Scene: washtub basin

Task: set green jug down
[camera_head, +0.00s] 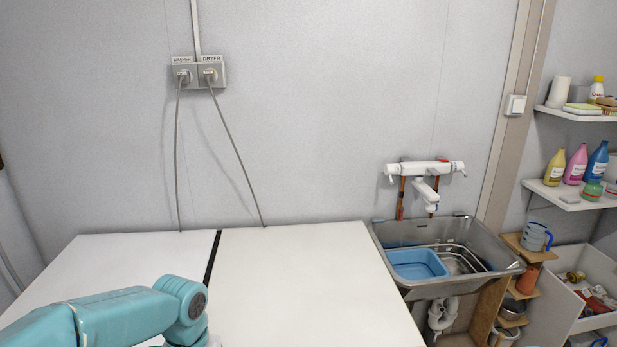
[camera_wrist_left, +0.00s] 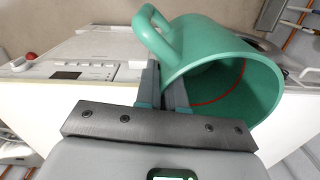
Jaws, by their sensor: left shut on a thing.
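The green jug (camera_wrist_left: 200,42) fills the upper right of the left wrist view. It is tilted, with its open mouth toward the lower right and a red line inside. Its looped handle (camera_wrist_left: 147,28) is at upper left. My left gripper (camera_wrist_left: 163,76) is shut on the jug at its handle side; whether both fingers clasp only the handle I cannot tell. The jug is in the air near the front of the white machines. In the head view only my left arm shows at lower left; jug and gripper are out of that picture. My right gripper is not in view.
Two white machine tops (camera_head: 300,270) form a bare, clear surface with a dark gap between them. A metal sink (camera_head: 497,252) with a blue basin (camera_head: 418,264) stands to the right. Bottles, shelves and an open drawer (camera_head: 590,285) are at far right.

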